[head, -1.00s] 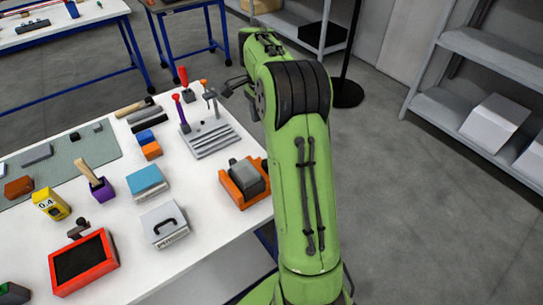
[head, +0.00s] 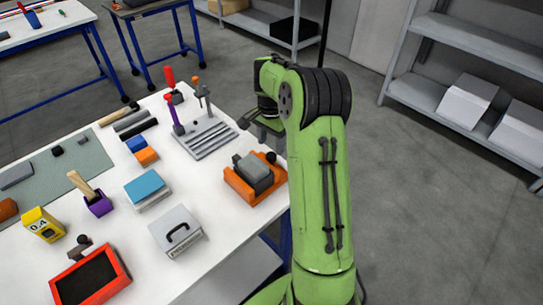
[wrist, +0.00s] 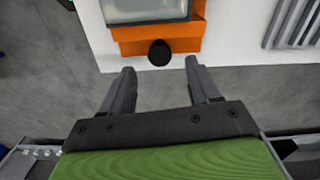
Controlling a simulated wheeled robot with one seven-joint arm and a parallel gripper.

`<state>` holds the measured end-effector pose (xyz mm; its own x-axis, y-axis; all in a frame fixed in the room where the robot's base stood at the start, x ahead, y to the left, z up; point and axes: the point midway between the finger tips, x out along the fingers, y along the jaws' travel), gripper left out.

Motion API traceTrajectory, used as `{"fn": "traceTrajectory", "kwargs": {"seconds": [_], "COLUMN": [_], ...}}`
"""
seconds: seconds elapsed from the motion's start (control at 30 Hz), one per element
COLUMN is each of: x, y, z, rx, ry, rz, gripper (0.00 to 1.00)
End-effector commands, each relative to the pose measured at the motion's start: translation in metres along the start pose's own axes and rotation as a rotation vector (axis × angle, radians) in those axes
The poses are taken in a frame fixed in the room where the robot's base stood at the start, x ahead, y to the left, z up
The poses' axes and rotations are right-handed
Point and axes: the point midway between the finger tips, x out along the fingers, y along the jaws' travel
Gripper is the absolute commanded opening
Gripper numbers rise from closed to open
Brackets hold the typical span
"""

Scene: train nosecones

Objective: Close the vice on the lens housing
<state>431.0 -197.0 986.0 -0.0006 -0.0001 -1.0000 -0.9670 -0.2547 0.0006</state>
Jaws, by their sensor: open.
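The orange vice (head: 240,188) stands at the right edge of the white table. A grey block, which looks like the lens housing (head: 254,173), sits between its sides; whether the jaws touch it cannot be told. A black round knob (head: 271,157) is on the vice's far right side. In the wrist view, the orange vice (wrist: 160,45) is at the top with the housing (wrist: 145,8) cut off by the frame edge. The knob (wrist: 160,53) shows between and just beyond the fingertips. My gripper (wrist: 159,70) is open and empty, its fingers either side of the knob's line, apart from it.
A grey slotted fixture (head: 208,138) with upright tools stands behind the vice. A grey box with a handle (head: 177,231) and a blue-topped box (head: 146,188) are to the left. Open floor lies beyond the table's right edge, with shelves (head: 450,100) farther right.

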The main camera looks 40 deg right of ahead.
Motion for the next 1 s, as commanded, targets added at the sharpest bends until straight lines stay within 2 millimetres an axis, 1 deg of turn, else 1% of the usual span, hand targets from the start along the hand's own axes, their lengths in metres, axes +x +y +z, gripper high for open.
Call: {"fn": "traceTrajectory", "kwargs": {"seconds": [0.03,0.1,0.2,0.33,0.57,0.9,0.93,1.0], "x": [0.015,0.029,0.043,0.052,0.052,0.051,0.051,0.051], "y": [0.001,0.001,0.0,0.0,0.0,0.0,0.0,0.0], "z": [0.0,0.0,0.0,0.0,0.0,0.0,0.0,0.0], "rx": [0.0,0.001,0.0,0.0,0.001,0.001,0.001,0.008], "ry": [-0.003,-0.003,-0.001,-0.001,0.0,0.0,0.001,0.001], "rz": [0.003,0.003,0.001,0.001,0.0,0.0,0.0,0.0], "gripper": [0.61,0.61,0.61,0.61,0.61,0.09,0.05,0.05]}}
